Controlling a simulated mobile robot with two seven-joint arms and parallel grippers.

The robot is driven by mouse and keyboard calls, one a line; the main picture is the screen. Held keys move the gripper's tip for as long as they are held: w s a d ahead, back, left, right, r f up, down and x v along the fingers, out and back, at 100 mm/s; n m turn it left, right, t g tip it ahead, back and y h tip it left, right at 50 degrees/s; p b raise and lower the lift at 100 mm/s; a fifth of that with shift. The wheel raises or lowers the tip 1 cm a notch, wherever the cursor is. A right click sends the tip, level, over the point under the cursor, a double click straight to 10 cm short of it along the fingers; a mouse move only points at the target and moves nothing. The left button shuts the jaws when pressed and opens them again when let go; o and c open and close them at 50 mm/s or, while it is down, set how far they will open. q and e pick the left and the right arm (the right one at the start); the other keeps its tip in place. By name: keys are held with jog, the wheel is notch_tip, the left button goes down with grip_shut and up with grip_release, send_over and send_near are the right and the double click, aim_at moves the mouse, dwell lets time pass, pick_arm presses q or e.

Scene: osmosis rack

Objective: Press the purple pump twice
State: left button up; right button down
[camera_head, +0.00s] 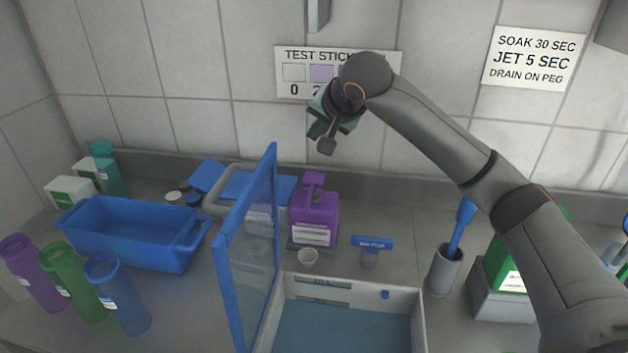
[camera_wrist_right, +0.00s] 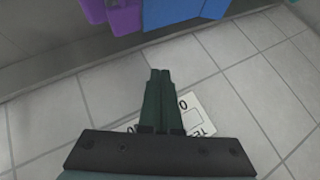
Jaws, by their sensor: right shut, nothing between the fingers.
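The purple pump (camera_head: 314,213) is a jug with a pump head (camera_head: 314,180) on top and a white label. Part of the purple pump (camera_wrist_right: 118,14) shows at the top edge of that view. My left gripper is not in view.
A blue-framed clear panel (camera_head: 250,245) stands upright left of the pump, beside a basin (camera_head: 420,315). A blue bin (camera_head: 130,235) and several coloured bottles are at the left. A grey holder with a blue brush (camera_head: 458,228) and a green container (camera_head: 500,262) are at the right.

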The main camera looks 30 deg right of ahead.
jog(key=b, duration=0.5)
send_over(313, 178)
jog(key=s, duration=0.1)
notch_tip(313, 178, down, 6)
jog(key=shift+f, duration=0.7)
jog(key=shift+f, duration=0.1)
dwell(0.9)
jog(key=shift+f+b, duration=0.3)
jog(key=shift+b, duration=0.05)
jog(key=shift+f+b, duration=0.75)
jog(key=shift+f, duration=0.4)
dwell(0.7)
dwell(0.4)
jog(key=shift+r+p, duration=1.1)
jog(key=shift+r, duration=0.35)
jog(key=shift+r+p, duration=1.95)
jog(key=shift+r, duration=0.6)
